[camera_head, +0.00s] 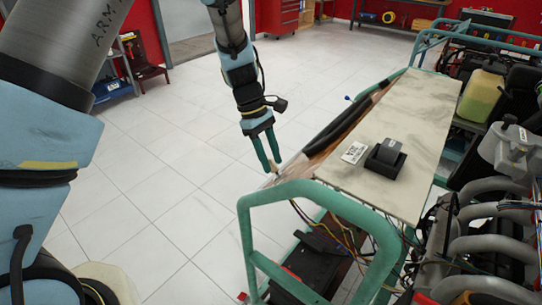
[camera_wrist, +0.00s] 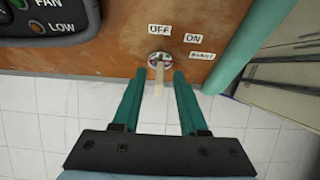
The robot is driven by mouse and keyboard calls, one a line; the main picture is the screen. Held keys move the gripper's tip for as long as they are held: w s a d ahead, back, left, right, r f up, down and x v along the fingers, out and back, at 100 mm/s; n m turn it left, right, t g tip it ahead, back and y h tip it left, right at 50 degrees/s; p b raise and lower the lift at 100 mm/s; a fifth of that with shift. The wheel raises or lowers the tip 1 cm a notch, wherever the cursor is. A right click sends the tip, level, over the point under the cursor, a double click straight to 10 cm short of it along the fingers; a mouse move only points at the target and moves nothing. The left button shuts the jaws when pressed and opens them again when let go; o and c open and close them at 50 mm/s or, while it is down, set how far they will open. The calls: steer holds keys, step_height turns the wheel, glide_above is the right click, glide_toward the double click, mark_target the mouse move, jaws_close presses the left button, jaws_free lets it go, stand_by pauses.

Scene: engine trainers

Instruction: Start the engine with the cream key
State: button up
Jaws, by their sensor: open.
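The cream key (camera_wrist: 160,88) sits at a round metal ignition switch (camera_wrist: 160,57) on a brown panel (camera_wrist: 110,50), in the wrist view. The labels OFF, ON and one that seems to read START surround the switch above and to its right. My gripper (camera_wrist: 159,74) is open, with one green finger on each side of the key and a gap on both sides. In the head view my gripper (camera_head: 272,168) reaches down to the panel's edge at the left end of the bench. The key is too small to make out clearly there.
A dial plate (camera_wrist: 40,18) with FAN and LOW marks is left of the switch. A green frame tube (camera_wrist: 262,35) runs close on the right. A bench top (camera_head: 400,150) bears a black holder (camera_head: 385,158) and a white label card (camera_head: 354,152). Tiled floor left is clear.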

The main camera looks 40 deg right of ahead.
steer(key=shift+s+f, duration=0.1)
steer(key=shift+f, duration=0.15)
jaws_close()
stand_by(0.5)
